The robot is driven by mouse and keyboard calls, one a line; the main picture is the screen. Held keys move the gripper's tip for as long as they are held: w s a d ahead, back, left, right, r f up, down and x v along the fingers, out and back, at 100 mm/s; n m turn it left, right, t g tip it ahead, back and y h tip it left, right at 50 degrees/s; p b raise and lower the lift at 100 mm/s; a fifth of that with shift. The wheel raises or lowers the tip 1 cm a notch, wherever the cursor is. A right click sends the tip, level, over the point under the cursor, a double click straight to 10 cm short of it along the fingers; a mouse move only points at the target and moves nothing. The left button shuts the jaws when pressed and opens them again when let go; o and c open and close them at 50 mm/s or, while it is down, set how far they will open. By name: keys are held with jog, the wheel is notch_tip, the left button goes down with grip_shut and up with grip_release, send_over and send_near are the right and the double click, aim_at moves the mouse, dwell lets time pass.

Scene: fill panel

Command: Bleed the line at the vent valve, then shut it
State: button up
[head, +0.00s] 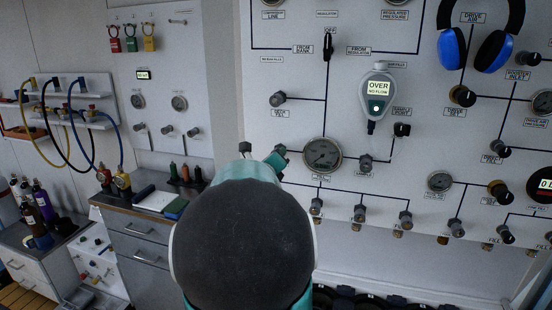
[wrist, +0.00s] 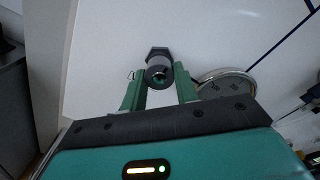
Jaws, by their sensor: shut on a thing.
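My gripper (wrist: 160,76) reaches the left part of the white panel (wrist: 110,70). In the wrist view its two green fingers stand either side of a dark, round valve knob (wrist: 157,62) with a hexagonal dark part behind it, and they are shut on it. No label shows beside this knob, so I cannot read whether it is the vent valve. In the head view a green finger of my gripper (head: 276,158) shows just left of a large round gauge (head: 322,155); my arm hides most of the knob area.
The gauge (wrist: 228,82) is close to the right finger. A hanging meter (head: 377,95) reads OVER, NO FLOW. Several other knobs, such as one (head: 366,162) right of the gauge, stick out of the panel. Blue ear defenders (head: 490,48) hang upper right. A drawer cabinet (head: 138,248) stands left.

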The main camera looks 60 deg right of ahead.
dwell(0.4)
jog(key=o, duration=1)
jog(key=a, duration=0.4)
jog(key=s+a, duration=0.1)
jog(key=a, duration=0.4)
jog(key=s+a, duration=0.1)
jog(key=a, duration=0.3)
jog(key=shift+a, duration=0.3)
